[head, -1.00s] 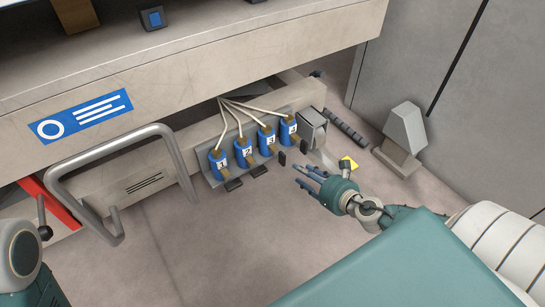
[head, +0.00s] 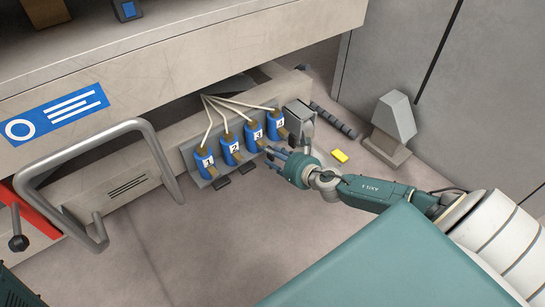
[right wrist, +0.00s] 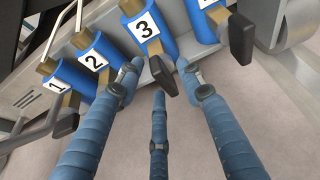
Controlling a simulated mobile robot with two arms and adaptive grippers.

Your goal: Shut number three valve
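The number three valve (head: 252,137) is a blue body with a white "3" label and a brass stem, third in a row on a bracket under the machine. In the right wrist view the valve (right wrist: 148,30) has a black-tipped lever (right wrist: 163,75) pointing toward the camera. My right gripper (head: 270,157) is at the valve in the head view. In the right wrist view its blue fingers (right wrist: 158,72) are spread, one on each side of the lever and one below it. I cannot tell whether they touch it. My left gripper is out of view.
Valves one (head: 205,162), two (head: 231,149) and four (head: 277,124) stand close beside it, with levers. A grey box (head: 299,115) is to the right. A bent grey handle (head: 90,160) is at left. The floor in front is clear.

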